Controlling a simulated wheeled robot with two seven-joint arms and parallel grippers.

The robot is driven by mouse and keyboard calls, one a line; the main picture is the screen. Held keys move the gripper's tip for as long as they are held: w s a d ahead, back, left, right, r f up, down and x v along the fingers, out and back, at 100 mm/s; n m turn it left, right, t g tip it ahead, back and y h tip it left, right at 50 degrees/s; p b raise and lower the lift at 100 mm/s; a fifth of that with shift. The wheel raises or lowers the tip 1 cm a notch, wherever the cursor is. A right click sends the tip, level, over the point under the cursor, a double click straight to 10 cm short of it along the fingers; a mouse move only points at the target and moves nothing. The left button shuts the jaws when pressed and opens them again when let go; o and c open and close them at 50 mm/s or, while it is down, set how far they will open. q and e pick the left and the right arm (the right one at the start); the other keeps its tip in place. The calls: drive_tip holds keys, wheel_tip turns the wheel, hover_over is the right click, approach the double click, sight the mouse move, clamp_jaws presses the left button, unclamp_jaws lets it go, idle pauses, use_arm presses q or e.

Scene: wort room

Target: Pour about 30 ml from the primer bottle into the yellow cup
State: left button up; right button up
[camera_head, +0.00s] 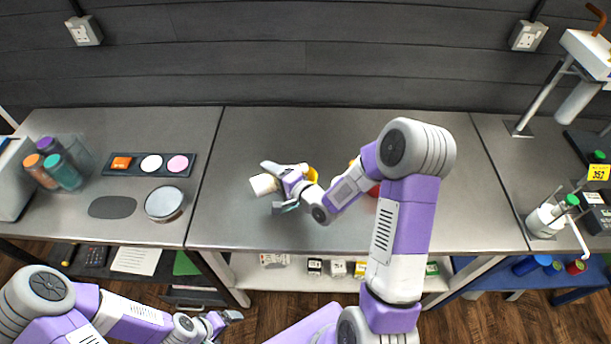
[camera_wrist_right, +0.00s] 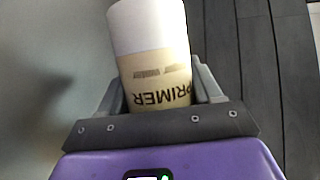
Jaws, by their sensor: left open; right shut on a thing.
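The primer bottle (camera_wrist_right: 155,75) is held between the fingers of my right gripper (camera_wrist_right: 160,95). Its tan label reads PRIMER upside down in the right wrist view, and its far part is plain white. In the head view the white end of the bottle (camera_head: 264,185) sticks out left of my right gripper (camera_head: 280,188), above the middle bench and seemingly tilted. A yellow thing, likely the yellow cup (camera_head: 312,174), shows just right of this gripper, mostly hidden by it. My left gripper (camera_head: 230,317) is open and empty, low in front of the bench.
A red object (camera_head: 374,190) is partly hidden behind my right arm. A dark strip with coloured discs (camera_head: 122,163), a round metal dish (camera_head: 164,203) and bottles (camera_head: 63,172) are on the left bench. The middle bench (camera_head: 240,140) is clear at its back left.

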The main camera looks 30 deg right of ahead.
drive_tip(key=shift+r+m, duration=0.25)
drive_tip(key=shift+m, duration=0.05)
drive_tip(key=shift+s+a+f, duration=0.1)
drive_tip(key=shift+a, duration=0.4)
drive_tip(key=shift+a+r, duration=0.2)
drive_tip(key=shift+a, duration=0.25)
idle(1.0)
